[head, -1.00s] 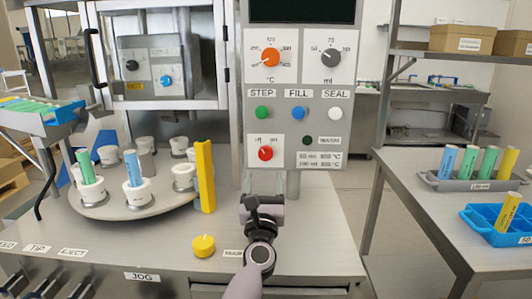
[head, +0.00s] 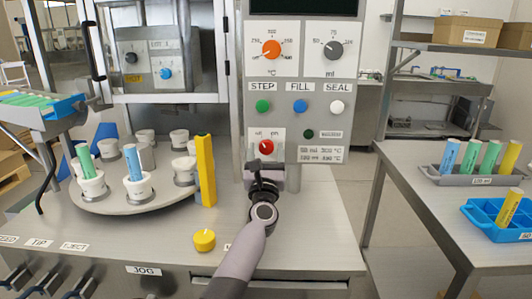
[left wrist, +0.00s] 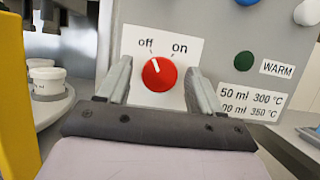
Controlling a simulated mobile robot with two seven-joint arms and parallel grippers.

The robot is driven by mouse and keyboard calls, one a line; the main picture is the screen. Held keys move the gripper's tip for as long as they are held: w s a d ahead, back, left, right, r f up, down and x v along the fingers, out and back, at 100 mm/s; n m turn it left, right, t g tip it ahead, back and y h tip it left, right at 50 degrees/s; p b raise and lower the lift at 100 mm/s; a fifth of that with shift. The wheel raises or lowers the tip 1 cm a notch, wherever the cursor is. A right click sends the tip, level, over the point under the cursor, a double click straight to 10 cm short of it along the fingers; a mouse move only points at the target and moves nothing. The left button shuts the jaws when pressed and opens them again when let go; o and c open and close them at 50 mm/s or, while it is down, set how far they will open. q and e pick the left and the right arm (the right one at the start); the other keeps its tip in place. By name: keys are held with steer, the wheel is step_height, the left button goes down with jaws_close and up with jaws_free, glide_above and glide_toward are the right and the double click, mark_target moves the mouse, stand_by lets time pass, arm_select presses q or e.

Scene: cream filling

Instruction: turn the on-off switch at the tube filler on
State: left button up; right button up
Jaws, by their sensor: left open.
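The on-off switch (head: 266,147) is a red round knob on a white plate low on the grey control panel. It also shows in the left wrist view (left wrist: 159,75), with "off" at its upper left and "on" at its upper right. Its white mark points up and slightly left, toward "off". My left gripper (head: 264,172) is open just below the knob in the head view. In the left wrist view its fingers (left wrist: 157,82) stand on either side of the knob, with gaps showing; I cannot tell the remaining depth. My right gripper is not in view.
The panel (head: 300,110) has green, blue and white buttons and two dials above the switch. A yellow post (head: 206,170) and a turntable (head: 115,203) with white holders stand left. A yellow knob (head: 204,240) sits on the worktop. A side table (head: 430,215) is at right.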

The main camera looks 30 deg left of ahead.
arm_select(q)
steer(key=c, duration=1)
steer(key=shift+m, duration=0.3)
steer(key=m+h+p, duration=0.1)
steer(key=m, duration=0.1)
steer(key=m+h+p, duration=0.1)
steer(key=m, duration=0.2)
steer(key=shift+s+a+r+t+h, duration=0.1)
steer(key=shift+t+h, duration=0.2)
steer(key=shift+t, duration=0.1)
steer(key=m+h+p, duration=0.1)
steer(key=m, duration=0.1)
steer(key=m+h+p, duration=0.1)
steer(key=m+p, duration=0.1)
steer(key=m, duration=0.1)
steer(key=shift+r+h, duration=0.1)
steer(key=shift+h, duration=0.2)
steer(key=m+h+p, duration=0.1)
steer(key=m, duration=0.2)
steer(key=shift+a+p, duration=0.1)
steer(key=shift+p, duration=0.25)
steer(key=shift+m+h+p, duration=0.5)
steer(key=shift+m+h, duration=0.1)
steer(key=shift+m, duration=0.7)
